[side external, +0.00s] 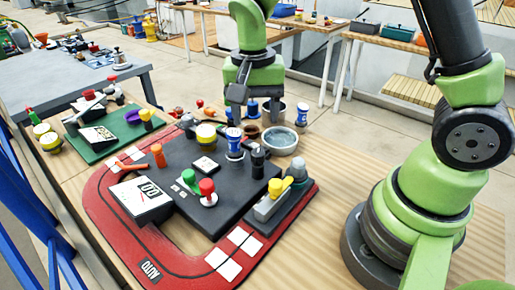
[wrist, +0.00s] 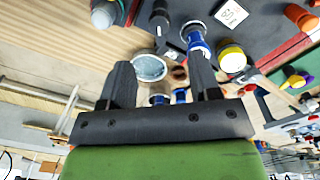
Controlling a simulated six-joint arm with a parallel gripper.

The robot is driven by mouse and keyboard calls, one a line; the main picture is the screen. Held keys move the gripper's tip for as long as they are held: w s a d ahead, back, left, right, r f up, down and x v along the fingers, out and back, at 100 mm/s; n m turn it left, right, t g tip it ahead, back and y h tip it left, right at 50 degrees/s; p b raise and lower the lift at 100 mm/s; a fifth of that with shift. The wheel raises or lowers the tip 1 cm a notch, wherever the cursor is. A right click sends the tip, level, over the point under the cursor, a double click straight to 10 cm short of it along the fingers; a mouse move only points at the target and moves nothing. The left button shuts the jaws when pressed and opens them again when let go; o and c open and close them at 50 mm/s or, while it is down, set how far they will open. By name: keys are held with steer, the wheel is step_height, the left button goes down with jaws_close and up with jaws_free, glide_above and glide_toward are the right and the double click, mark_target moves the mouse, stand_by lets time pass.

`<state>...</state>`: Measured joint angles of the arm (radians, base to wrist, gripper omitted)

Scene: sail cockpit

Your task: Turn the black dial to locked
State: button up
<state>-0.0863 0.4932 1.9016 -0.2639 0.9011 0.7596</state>
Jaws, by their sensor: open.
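A black upright knob (side external: 258,160), which looks like the black dial, stands near the right edge of the dark grey panel (side external: 215,180). It also shows at the top of the wrist view (wrist: 160,17). Its pointer and markings are too small to read. My gripper (side external: 245,108) is open and empty, pointing down above the far side of the panel, behind and apart from the knob. In the wrist view my gripper (wrist: 161,75) has its fingers spread wide, with the black knob beyond them.
A blue-and-white knob (side external: 234,141) stands left of the black knob, with a grey bowl (side external: 280,139) behind. A grey unit with a yellow knob (side external: 275,187) is in front. Red and green knobs (side external: 208,190) and a gauge box (side external: 142,198) lie left. Several small cups crowd beneath my gripper.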

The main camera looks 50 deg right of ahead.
mark_target(258, 152)
steer(key=f, duration=0.9)
steer(key=shift+s, duration=0.2)
steer(key=c, duration=0.9)
steer(key=shift+r+n, duration=0.1)
steer(key=shift+n, duration=0.3)
steer(key=n, duration=0.5)
steer(key=shift+d, duration=0.1)
steer(key=n, duration=0.6)
steer(key=shift+t, duration=0.3)
steer(key=o, duration=0.9)
